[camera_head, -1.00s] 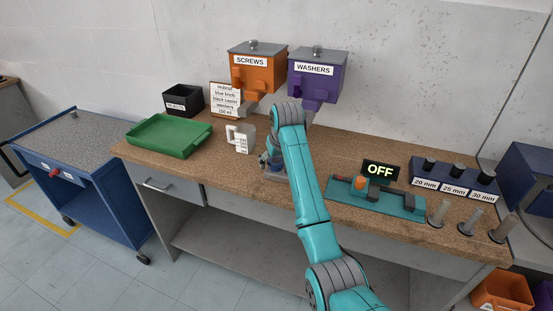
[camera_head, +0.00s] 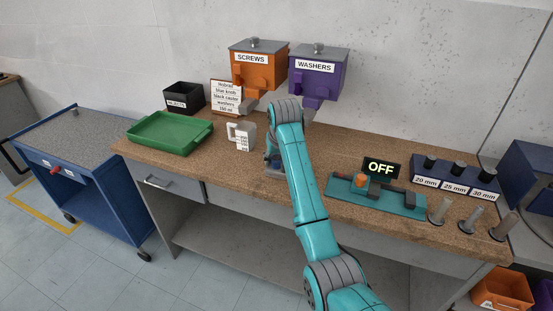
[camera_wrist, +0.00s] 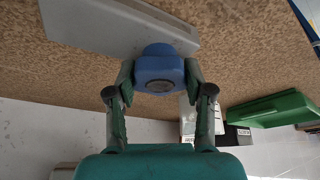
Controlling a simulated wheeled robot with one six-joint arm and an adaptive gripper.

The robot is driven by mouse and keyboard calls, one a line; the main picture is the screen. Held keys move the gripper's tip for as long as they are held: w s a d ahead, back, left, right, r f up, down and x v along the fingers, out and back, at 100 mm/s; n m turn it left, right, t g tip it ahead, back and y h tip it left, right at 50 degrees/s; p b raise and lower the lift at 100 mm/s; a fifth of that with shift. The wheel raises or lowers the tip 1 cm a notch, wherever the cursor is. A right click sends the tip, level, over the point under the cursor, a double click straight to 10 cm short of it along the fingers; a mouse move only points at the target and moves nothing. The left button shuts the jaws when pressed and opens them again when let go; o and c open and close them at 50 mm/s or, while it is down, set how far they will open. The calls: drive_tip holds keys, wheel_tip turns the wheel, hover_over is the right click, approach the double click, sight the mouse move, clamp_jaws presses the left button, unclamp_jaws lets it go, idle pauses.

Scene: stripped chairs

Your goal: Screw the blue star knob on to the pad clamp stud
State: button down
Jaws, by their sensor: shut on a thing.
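The blue star knob (camera_wrist: 159,68) is between the fingertips of my gripper (camera_wrist: 159,75) in the wrist view, and the gripper is shut on it. The knob sits against or just over a light grey block (camera_wrist: 95,30), which looks like the pad clamp. The stud is not visible, so I cannot tell whether the knob is on it. In the head view my arm hides most of this; a blue bit at the gripper (camera_head: 272,158) shows left of the arm, above a grey base (camera_head: 273,170) on the bench.
A measuring jug (camera_head: 243,136), green tray (camera_head: 168,133) and black rejects bin (camera_head: 184,97) stand to the left. Screws (camera_head: 258,66) and washers (camera_head: 318,74) dispensers hang behind. A teal fixture (camera_head: 375,195) with an OFF display (camera_head: 381,168) lies to the right.

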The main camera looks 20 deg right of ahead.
drive_tip(key=m, duration=0.2)
drive_tip(key=m+h, duration=0.1)
drive_tip(key=m, duration=0.1)
drive_tip(key=shift+m+g+h, duration=0.3)
drive_tip(key=shift+m, duration=0.1)
drive_tip(key=shift+c, duration=1.8)
unclamp_jaws()
